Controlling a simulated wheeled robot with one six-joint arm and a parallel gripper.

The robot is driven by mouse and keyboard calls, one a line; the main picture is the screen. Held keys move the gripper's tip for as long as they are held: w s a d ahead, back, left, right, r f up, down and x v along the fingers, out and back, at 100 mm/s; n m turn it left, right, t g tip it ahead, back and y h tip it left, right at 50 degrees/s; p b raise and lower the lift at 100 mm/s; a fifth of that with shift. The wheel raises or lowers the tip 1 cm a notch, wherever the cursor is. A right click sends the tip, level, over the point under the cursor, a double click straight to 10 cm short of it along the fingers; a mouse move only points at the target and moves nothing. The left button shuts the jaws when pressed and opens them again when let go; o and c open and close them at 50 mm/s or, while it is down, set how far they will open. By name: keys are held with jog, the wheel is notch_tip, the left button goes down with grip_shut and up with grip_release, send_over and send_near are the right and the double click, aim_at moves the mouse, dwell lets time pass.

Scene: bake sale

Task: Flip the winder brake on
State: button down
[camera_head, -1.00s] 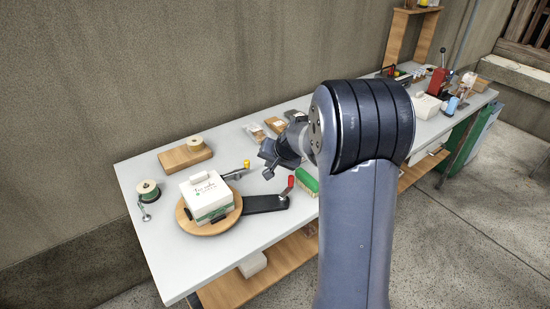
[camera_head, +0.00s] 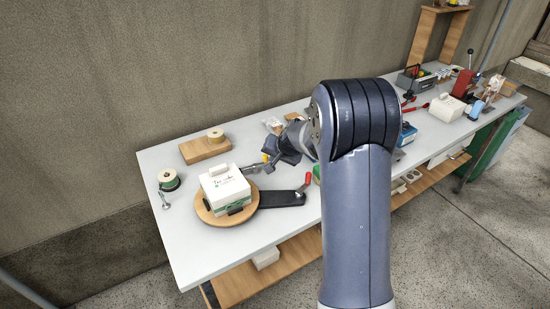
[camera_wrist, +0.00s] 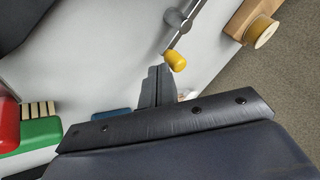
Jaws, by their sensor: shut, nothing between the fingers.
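The winder has a round wooden turntable (camera_head: 205,217) with a white box (camera_head: 224,186) on it and a black crank arm (camera_head: 280,198) with a red handle (camera_head: 307,180). A grey metal lever (camera_head: 252,168) with a yellow knob stands behind the turntable; I take it for the brake. The yellow knob (camera_wrist: 176,61) is clear in the wrist view, just beyond and slightly right of my fingertips. My gripper (camera_wrist: 158,72) is shut and empty, close beside the knob. I cannot tell whether they touch.
A spool (camera_head: 215,134) sits on a wooden block (camera_head: 198,151) at the back. A green brush (camera_wrist: 40,130) and a red object (camera_wrist: 8,125) show left of my gripper. The table's front left is clear.

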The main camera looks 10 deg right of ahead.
jog(key=shift+w+d+f+n+y+b, duration=0.15)
jog(key=shift+w+n+y+b, duration=0.4)
jog(key=shift+b, duration=1.05)
jog(key=shift+n, duration=0.25)
jog(key=w+n+y+b, duration=0.1)
jog(key=b, duration=0.2)
jog(key=shift+d+n+g, duration=0.1)
jog(key=shift+n+g, duration=0.3)
jog(key=shift+w+n+g+y+b, duration=0.35)
jog(key=shift+w+n+g, duration=0.05)
jog(key=shift+n, duration=0.5)
jog(key=shift+w, duration=0.2)
jog(key=shift+s+a, duration=0.1)
jog(key=shift+a, duration=0.1)
